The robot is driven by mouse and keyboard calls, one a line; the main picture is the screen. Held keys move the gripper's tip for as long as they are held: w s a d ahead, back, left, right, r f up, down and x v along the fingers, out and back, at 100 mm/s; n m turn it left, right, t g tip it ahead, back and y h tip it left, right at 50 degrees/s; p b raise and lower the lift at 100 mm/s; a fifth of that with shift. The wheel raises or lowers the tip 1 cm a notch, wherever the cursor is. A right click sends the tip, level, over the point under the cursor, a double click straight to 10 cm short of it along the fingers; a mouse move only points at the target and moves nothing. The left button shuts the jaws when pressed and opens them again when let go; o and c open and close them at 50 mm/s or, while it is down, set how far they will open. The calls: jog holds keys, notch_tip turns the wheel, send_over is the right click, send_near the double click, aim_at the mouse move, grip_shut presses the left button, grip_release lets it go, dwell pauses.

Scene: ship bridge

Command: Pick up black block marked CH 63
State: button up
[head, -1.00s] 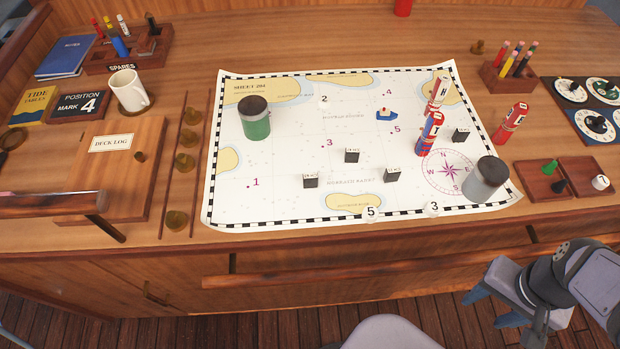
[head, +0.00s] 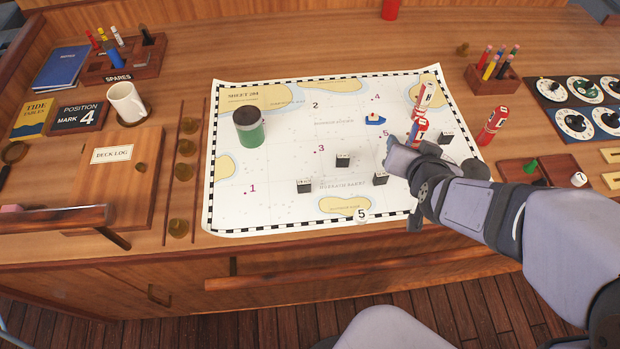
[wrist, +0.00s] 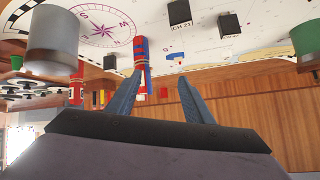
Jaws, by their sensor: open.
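Several small black blocks with pale tops stand on the chart. In the head view one is at left (head: 304,186), one in the middle (head: 343,160), one beside my gripper (head: 380,179) and one at right (head: 447,138); their markings are too small to read there. In the wrist view the block at top centre (wrist: 180,12) seems to read CH 21. Two more dark blocks, one at right (wrist: 229,23) and one at left (wrist: 110,62), show no legible mark. My gripper (head: 394,153) is open and empty above the chart's right part; its fingers (wrist: 160,98) also show in the wrist view.
A green jar (head: 250,132) stands at the chart's left. A grey jar (wrist: 55,42) is near my gripper, mostly hidden by my arm in the head view. The chart's middle (head: 290,130) is largely open.

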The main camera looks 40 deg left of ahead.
jog(key=s+a+n+t+y, duration=0.1)
jog(key=s+a+n+y, duration=0.2)
jog(key=s+a, duration=0.65)
jog(key=n+y+b, duration=0.1)
jog(key=n+b, duration=0.2)
send_near(302, 175)
jog(key=w+r, duration=0.1)
jog(key=w+a+r, duration=0.2)
jog(key=r, duration=0.1)
jog(key=shift+w, duration=0.25)
jog(key=shift+g, duration=0.3)
jog(key=s+f, duration=0.1)
jog(key=s+d+f, duration=0.1)
jog(key=s, duration=0.1)
jog(key=shift+d+f, duration=0.1)
jog(key=shift+f, duration=0.1)
jog(key=shift+w+p+x, duration=0.25)
jog(key=shift+p+x, duration=0.9)
jog(key=shift+x, duration=1.75)
jog(key=shift+w+a+f, duration=0.2)
jog(key=shift+w+a, duration=0.2)
jog(key=shift+w, duration=0.1)
jog(key=shift+c, duration=0.4)
jog(key=c, duration=1)
